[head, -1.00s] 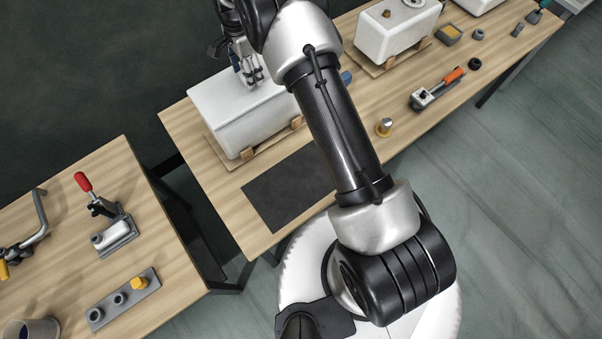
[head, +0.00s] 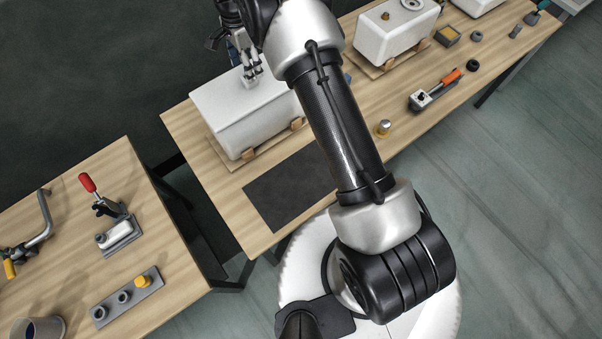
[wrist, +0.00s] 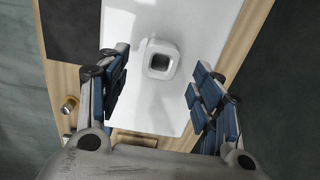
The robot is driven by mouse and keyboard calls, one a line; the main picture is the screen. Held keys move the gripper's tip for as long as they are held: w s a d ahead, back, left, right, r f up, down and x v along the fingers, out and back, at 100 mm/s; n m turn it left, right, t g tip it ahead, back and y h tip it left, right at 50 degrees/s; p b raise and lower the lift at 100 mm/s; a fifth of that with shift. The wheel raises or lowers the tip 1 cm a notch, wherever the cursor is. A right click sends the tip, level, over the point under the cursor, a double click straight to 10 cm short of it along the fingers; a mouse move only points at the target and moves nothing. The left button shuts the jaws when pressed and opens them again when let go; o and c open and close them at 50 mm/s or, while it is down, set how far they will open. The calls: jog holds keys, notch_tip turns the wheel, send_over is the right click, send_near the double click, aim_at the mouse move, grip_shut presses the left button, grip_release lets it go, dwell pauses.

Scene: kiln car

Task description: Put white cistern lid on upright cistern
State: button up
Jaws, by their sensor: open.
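The white cistern lid (head: 228,98) lies flat across the top of the upright white cistern (head: 255,136), on the left part of the long table. The lid fills the middle of the wrist view (wrist: 200,25), with a raised square knob (wrist: 161,59) that has a dark hollow centre. My gripper (head: 252,76) is over the lid in the head view. In the wrist view my gripper (wrist: 155,80) is open, one blue-padded finger on each side of the knob, with clear gaps. My arm hides the cistern's right end in the head view.
The cistern sits on a wooden board (head: 236,163) with small blocks. A black mat (head: 290,190) lies in front. Another white cistern (head: 390,38), a brass-topped piece (head: 383,128) and an orange-handled tool (head: 435,90) are to the right. A second table (head: 175,255) holds a red-handled clamp (head: 105,205).

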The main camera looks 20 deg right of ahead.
notch_tip(320, 180, up, 4)
jog(key=shift+r+p, duration=0.1)
jog(key=shift+p, duration=1)
notch_tip(320, 180, up, 12)
jog(key=s+d+r+n+t+b, duration=0.1)
jog(key=s+d+r+n+b, duration=0.2)
jog(key=s+r+b, duration=0.4)
jog(key=s+d+f+n+t+b, duration=0.1)
jog(key=s+d+f+n+b, duration=0.2)
jog(key=s, duration=0.8)
jog(key=s+d+f+n+t+b, duration=0.1)
jog(key=s+f+n+b, duration=0.3)
jog(key=s, duration=0.7)
jog(key=s+d+f+n+t+b, duration=0.1)
jog(key=s+f+n+b, duration=0.3)
jog(key=s+f, duration=0.4)
jog(key=s+b, duration=0.1)
jog(key=s, duration=0.2)
jog(key=shift+d+t, duration=0.15)
jog(key=shift+t, duration=0.15)
